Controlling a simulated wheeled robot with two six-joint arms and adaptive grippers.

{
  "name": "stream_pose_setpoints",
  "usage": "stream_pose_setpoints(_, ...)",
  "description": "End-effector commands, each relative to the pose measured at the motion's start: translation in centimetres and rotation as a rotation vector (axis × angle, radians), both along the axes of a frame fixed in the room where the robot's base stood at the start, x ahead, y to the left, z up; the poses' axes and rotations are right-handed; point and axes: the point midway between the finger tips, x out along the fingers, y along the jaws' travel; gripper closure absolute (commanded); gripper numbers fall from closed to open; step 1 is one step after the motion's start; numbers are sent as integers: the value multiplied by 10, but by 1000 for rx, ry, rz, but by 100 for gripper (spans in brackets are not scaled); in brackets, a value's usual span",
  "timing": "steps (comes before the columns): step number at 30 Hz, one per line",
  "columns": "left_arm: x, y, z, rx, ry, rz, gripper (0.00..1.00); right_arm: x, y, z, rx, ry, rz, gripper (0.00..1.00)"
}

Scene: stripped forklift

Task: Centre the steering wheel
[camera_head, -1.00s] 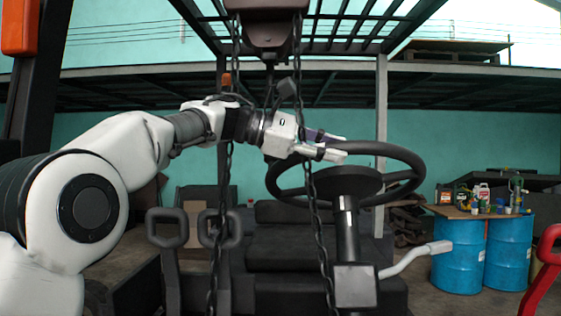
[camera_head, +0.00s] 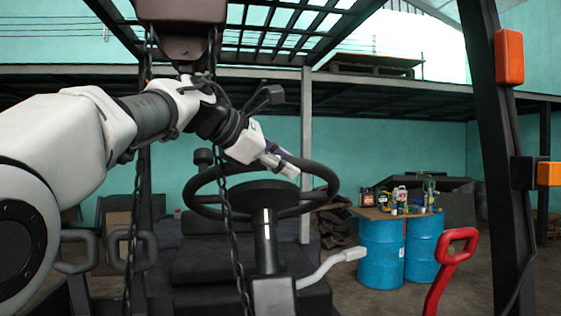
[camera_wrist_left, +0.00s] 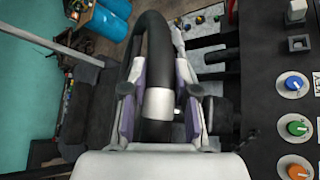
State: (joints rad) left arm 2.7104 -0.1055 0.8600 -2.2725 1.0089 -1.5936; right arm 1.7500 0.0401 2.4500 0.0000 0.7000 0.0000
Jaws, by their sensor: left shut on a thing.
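The black steering wheel (camera_head: 265,192) stands on its column in the middle of the head view. My left gripper (camera_head: 284,164) is at the far part of its rim, angled down to the right. In the left wrist view the rim (camera_wrist_left: 154,40) runs between the two fingers of the left gripper (camera_wrist_left: 157,103), which are shut on it. A pale band (camera_wrist_left: 158,104) shows on the rim between the fingers. The wheel's spokes are partly hidden. My right gripper is not in view.
Chains (camera_head: 228,215) hang in front of the wheel. A pale lever (camera_head: 335,262) sticks out right of the column, and a red handle (camera_head: 452,258) stands farther right. Blue drums (camera_head: 382,252) carry bottles behind. In the wrist view a panel with coloured knobs (camera_wrist_left: 292,82) lies to the right.

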Motion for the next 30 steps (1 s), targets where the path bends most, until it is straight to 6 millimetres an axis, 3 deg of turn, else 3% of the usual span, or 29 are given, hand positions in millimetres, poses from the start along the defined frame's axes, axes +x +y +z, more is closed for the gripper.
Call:
stream_pose_setpoints(1, 1, -1, -8, 8, 16, -4, 100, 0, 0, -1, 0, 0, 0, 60)
stream_pose_setpoints(5, 1, -1, -9, 8, 16, -4, 100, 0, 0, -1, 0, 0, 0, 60)
stream_pose_setpoints(6, 1, -1, -9, 8, 16, -5, 57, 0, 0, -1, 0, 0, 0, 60)
stream_pose_setpoints(7, 1, -1, -9, 7, 17, -5, 47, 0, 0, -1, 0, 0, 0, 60)
stream_pose_setpoints(19, -5, 6, 1, 1, 5, -1, 46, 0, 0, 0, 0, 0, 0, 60)
stream_pose_setpoints(30, -58, 61, 38, 2, 8, -3, 46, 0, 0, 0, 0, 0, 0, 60)
